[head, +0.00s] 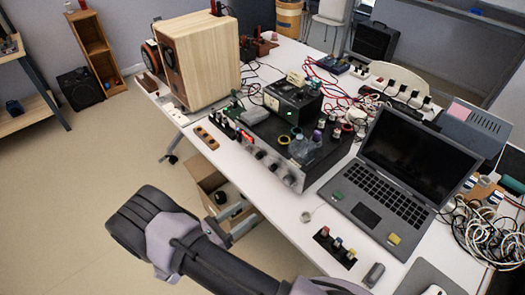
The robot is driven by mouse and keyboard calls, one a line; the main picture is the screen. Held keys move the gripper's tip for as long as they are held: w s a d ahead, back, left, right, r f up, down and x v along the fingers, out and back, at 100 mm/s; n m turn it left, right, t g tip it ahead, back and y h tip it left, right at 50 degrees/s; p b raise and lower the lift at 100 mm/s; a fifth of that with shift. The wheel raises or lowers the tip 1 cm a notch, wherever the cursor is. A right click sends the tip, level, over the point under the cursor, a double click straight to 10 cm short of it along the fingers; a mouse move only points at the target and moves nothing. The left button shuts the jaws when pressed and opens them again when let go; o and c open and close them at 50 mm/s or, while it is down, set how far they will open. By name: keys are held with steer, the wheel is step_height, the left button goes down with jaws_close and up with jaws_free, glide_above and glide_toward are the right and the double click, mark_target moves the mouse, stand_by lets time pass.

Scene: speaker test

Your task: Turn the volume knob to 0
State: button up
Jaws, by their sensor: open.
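A dark amplifier (318,165) with a silver front panel (268,163) lies on the white table, its front facing the table's near left edge. Several small round knobs sit along the panel. The larger silver knob (289,180) near its right end looks like the volume knob; its setting and markings are too small to read. My gripper (232,224) is partly seen below and left of the amplifier, past the table edge, beyond my dark arm. Its jaws are open and it is apart from the knob. The arm hides part of it.
An open laptop (408,165) stands right of the amplifier. A black power unit (292,101) and small bottles rest on the amplifier. A wooden speaker (200,55) stands at the back left. Loose cables lie behind. A cardboard box (208,184) is below the table edge.

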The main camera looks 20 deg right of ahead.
mark_target(286, 183)
steer(key=b+x, duration=0.4)
steer(key=x, duration=1.3)
steer(key=shift+s+d+r, duration=0.1)
steer(key=shift+s, duration=0.05)
jaws_close()
